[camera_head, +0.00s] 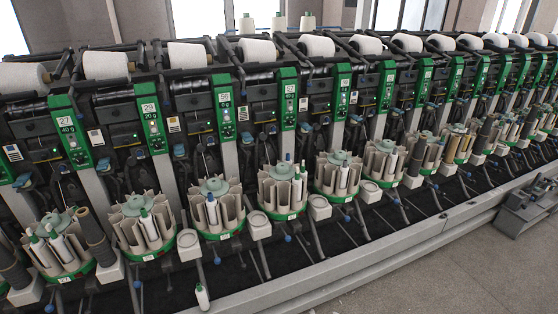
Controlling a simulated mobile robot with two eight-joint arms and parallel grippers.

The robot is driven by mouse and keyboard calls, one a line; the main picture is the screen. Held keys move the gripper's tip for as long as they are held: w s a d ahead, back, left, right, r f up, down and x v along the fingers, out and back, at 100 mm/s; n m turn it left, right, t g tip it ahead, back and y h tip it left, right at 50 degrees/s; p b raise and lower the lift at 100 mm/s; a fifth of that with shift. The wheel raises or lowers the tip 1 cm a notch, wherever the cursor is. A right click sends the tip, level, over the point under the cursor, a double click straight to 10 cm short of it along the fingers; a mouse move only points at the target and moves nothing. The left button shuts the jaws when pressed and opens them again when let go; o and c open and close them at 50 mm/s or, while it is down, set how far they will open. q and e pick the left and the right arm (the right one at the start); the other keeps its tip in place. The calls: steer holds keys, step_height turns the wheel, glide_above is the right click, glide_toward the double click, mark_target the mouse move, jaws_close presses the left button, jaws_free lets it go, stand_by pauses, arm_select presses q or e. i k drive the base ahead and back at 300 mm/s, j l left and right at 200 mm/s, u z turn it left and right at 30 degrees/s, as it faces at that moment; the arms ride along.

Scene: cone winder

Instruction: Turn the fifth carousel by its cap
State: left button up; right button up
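A row of round carousels with green base rings and beige upright pockets runs along the machine front. Counting from the left edge of the picture, the fifth carousel (331,176) stands right of centre, with a grey-green cap (340,157) on top and a white bobbin in a pocket. The number on its ring is too small to read. The fourth carousel (268,193) is just left of it and holds several bobbins. Nothing touches the fifth carousel's cap. Neither of my grippers is in view.
Green numbered panels (152,125) and white yarn cones (316,46) line the machine above. Small white blocks (319,207) stand between carousels. A white bobbin (202,297) stands low in front.

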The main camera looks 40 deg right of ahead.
mark_target(283, 182)
steer(key=i+l, duration=0.2)
steer(key=l, duration=0.2)
steer(key=i+l+u, duration=0.15)
steer(key=l, duration=0.25)
steer(key=i+l, duration=0.15)
steer(key=l, duration=0.25)
steer(key=i+l+u, duration=0.15)
steer(key=l, duration=0.25)
steer(key=i+l, duration=0.15)
steer(key=l, duration=0.3)
steer(key=i+l+u, duration=0.15)
steer(key=l, duration=0.25)
